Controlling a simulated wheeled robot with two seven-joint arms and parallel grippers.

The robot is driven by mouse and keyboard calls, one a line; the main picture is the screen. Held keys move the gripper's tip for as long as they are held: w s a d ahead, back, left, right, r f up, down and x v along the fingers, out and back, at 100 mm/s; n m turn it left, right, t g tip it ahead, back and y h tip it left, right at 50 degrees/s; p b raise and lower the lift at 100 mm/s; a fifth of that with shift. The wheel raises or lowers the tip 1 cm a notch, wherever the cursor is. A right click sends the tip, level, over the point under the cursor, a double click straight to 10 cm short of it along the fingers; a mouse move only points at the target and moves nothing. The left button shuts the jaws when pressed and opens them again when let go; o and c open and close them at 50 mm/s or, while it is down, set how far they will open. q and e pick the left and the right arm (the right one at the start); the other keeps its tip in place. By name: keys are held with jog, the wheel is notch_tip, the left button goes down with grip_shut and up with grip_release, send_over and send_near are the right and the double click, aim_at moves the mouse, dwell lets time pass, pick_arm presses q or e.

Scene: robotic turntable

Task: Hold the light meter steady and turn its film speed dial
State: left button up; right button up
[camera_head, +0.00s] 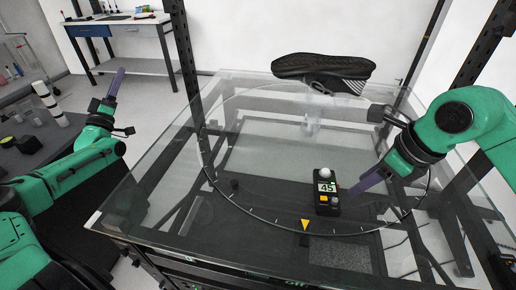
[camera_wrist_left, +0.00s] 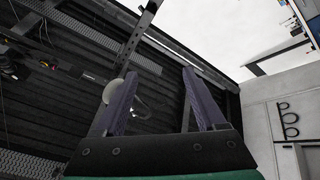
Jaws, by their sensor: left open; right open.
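The light meter (camera_head: 326,193) is a small black device with a lit screen reading 45 and yellow-orange parts below it. It stands on the glass turntable (camera_head: 270,215), right of centre and near the front. I cannot make out its film speed dial clearly. My right gripper (camera_head: 353,190) is open, its purple fingers pointing down-left close beside the meter's right side; I cannot tell whether they touch. My left gripper (camera_head: 118,82) is open and empty, raised at the left, far from the meter. Its two purple fingers fill the left wrist view (camera_wrist_left: 160,78), with nothing between them.
A black shoe (camera_head: 322,70) sits on a clear stand (camera_head: 312,118) behind the meter. A yellow triangle marker (camera_head: 305,225) lies near the turntable's front edge. Dark upright posts (camera_head: 184,60) rise at the frame's corners. The turntable's left half is mostly clear.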

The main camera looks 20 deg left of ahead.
pick_arm(q)
jog(key=w+d+r+n+h, duration=0.1)
jog(key=w+d+r+n, duration=0.5)
jog(key=r, duration=0.4)
jog(key=w+d+f+n+g+h, duration=0.1)
jog(key=w+d+f+n+h, duration=0.15)
jog(key=d, duration=0.25)
jog(key=n+g+h, duration=0.1)
jog(key=g+h, duration=1.5)
jog(key=g, duration=0.2)
send_near(324, 170)
jog(key=x, duration=0.8)
jog(key=shift+w+d+f, duration=0.1)
jog(key=shift+h, duration=0.25)
grip_shut()
